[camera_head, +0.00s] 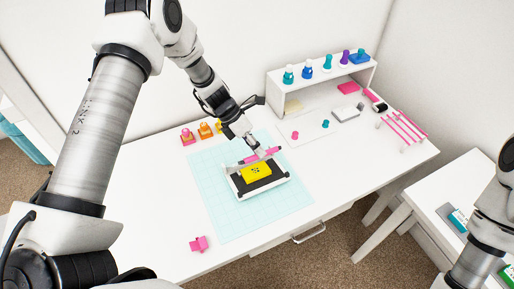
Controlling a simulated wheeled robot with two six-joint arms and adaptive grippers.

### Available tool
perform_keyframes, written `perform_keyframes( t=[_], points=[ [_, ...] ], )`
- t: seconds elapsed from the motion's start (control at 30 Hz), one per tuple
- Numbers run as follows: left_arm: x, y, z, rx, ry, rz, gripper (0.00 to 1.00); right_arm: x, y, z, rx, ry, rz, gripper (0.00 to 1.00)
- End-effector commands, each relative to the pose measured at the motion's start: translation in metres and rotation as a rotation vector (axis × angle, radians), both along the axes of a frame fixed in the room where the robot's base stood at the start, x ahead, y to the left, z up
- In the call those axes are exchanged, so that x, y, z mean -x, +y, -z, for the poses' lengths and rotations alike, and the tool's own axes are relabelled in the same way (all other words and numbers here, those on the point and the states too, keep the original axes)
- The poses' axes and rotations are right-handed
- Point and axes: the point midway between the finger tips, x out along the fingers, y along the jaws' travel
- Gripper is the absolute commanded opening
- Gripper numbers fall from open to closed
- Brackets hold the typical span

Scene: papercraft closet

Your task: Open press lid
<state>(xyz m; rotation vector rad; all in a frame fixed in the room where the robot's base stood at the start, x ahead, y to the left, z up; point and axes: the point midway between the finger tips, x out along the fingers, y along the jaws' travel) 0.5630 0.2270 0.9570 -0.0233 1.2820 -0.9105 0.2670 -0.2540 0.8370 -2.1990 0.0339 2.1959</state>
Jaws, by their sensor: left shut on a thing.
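The press (276,188) is a small white-edged device with a black bed, standing on the pale teal cutting mat (219,206). A yellow block (257,170) with dark marks lies on its bed. A pink bar (269,153) runs along the press's far side, seemingly part of the lid. My left gripper (249,150) reaches down from above at this pink bar and is shut on it. The gripper hides part of the bar, and I cannot tell how far the lid is tilted. My right arm shows at the right edge, but its gripper is out of view.
Pink, orange and yellow stamps (205,130) stand behind the mat. A pink piece (198,243) lies near the front edge. A white shelf (322,77) with several coloured bottles stands at the back. A pink rack (402,130) is at right. The table's left part is clear.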

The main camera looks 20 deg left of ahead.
Motion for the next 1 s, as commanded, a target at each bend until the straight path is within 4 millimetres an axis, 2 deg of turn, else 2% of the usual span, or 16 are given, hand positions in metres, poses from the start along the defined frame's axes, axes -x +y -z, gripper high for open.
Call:
perform_keyframes(
  t=[0.1,0.13,0.7,1.0],
  points=[
    [0.0,0.001,0.001,-0.002,-0.001,-0.001,0.0,0.0,0.0,0.0,0.0,0.0,0.0,0.4],
    [0.0,0.001,0.001,-0.002,-0.001,-0.001,0.29,0.0,0.0,0.0,0.0,0.0,0.0,0.4],
    [-0.001,0.001,0.0,-0.001,-0.002,-0.001,0.29,0.0,0.0,0.0,0.0,0.0,0.0,0.4],
    [-0.003,0.015,-0.018,0.0,-0.001,-0.001,0.29,0.0,0.0,-0.022,0.0,0.0,0.0,0.4]
  ],
)
